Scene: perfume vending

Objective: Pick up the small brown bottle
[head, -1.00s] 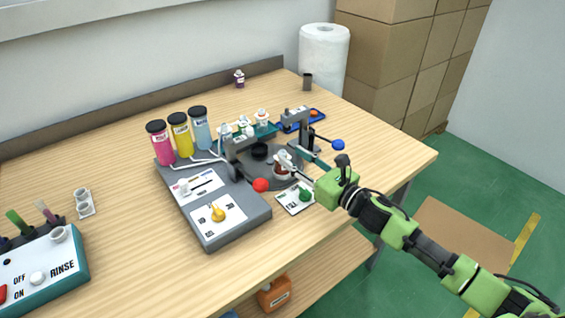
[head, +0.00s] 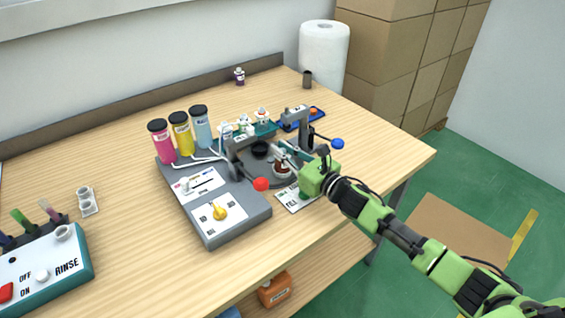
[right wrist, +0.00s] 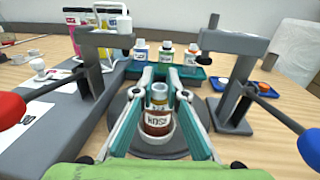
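The small brown bottle (right wrist: 157,118) has a pale label band and a light neck. It stands upright in a white ring on the round grey turntable (right wrist: 128,98). In the head view the bottle (head: 281,170) is partly covered by my right gripper (head: 286,154). In the right wrist view the fingers of my right gripper (right wrist: 161,76) reach along both sides of the bottle. They look open, with narrow gaps to it; contact is hard to judge. My left gripper is not in view.
Grey posts with a red knob (head: 261,184) and a blue knob (head: 337,143) flank the turntable closely. A teal rack (right wrist: 138,66) of small bottles stands behind. Pink, yellow and blue bottles stand at the left.

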